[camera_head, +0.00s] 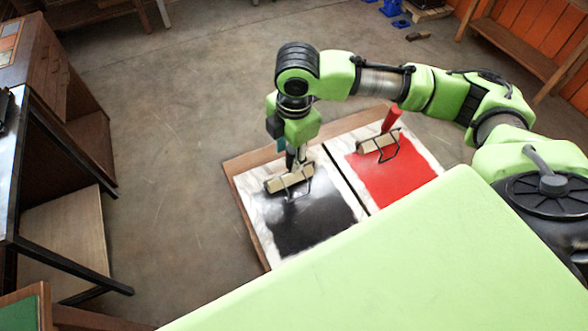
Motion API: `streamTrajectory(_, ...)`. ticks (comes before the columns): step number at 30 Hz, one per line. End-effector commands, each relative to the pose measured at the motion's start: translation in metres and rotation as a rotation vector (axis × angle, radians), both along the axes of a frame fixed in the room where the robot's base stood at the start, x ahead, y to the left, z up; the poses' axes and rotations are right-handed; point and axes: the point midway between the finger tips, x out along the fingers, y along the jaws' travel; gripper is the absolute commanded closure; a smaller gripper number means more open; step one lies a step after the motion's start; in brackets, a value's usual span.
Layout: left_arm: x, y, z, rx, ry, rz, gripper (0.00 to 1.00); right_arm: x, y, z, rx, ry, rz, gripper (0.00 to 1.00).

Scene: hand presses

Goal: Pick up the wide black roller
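The wide black roller (289,179) has a pale cylinder and a dark wire frame. It lies at the far end of the black ink patch (308,221) on the left white board (261,227). My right gripper (292,158) points down directly over it, at its upright dark handle. The fingers and handle overlap and are small and dark, so I cannot tell whether the fingers are closed on the handle. The roller appears to rest on the board. My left gripper is not in view.
A second roller (378,142) with a red handle (391,118) lies on red ink (400,180) on the right board, close to my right arm. A wooden cabinet (62,95) and a black-framed table (60,258) stand at the left. The floor between is clear.

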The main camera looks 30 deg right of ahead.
Motion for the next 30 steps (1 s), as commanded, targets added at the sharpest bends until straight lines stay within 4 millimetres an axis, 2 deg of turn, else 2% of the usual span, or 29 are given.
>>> streamTrajectory(5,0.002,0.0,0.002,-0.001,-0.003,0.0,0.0,0.001,0.0,-0.015,-0.001,0.0,0.001,0.62)
streamTrajectory(8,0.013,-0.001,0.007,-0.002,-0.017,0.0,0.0,0.002,-0.002,-0.021,0.0,0.002,0.0,0.62)
streamTrajectory(13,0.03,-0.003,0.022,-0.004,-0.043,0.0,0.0,0.004,-0.01,-0.045,-0.002,0.003,-0.001,0.62)
streamTrajectory(18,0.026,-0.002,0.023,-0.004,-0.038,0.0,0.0,0.006,-0.008,-0.064,0.0,0.0,0.001,0.62)
streamTrajectory(25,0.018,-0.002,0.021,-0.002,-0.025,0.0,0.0,0.007,-0.008,-0.067,0.0,-0.002,0.002,0.62)
streamTrajectory(26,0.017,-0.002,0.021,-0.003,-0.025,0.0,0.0,0.007,-0.008,-0.067,0.0,-0.002,0.002,0.64)
streamTrajectory(30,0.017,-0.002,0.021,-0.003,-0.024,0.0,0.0,0.007,-0.008,-0.067,0.0,-0.002,0.002,1.0)
